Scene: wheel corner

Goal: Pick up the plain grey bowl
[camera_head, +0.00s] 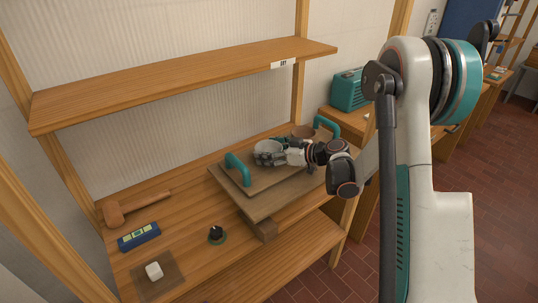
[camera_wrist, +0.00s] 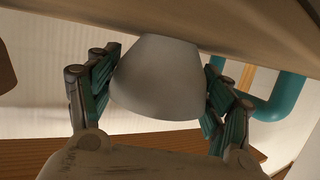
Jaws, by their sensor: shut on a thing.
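The plain grey bowl (camera_head: 267,146) is at the tray on the workbench, near the tray's left teal handle. My gripper (camera_head: 270,157) reaches in from the right and is shut on the bowl. In the wrist view the bowl (camera_wrist: 157,82) sits between the two teal-padded fingers of my gripper (camera_wrist: 160,75), one on each side. Its narrow end meets the edge of the wooden surface at the top of that view. I cannot tell whether it rests on the tray or is just clear of it. The fingers hide part of the bowl in the head view.
A brown bowl (camera_head: 303,131) stands behind my gripper. A mallet (camera_head: 115,213), blue level (camera_head: 139,237), black knob (camera_head: 216,234) and white cube (camera_head: 154,271) lie left. A shelf (camera_head: 180,82) hangs above.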

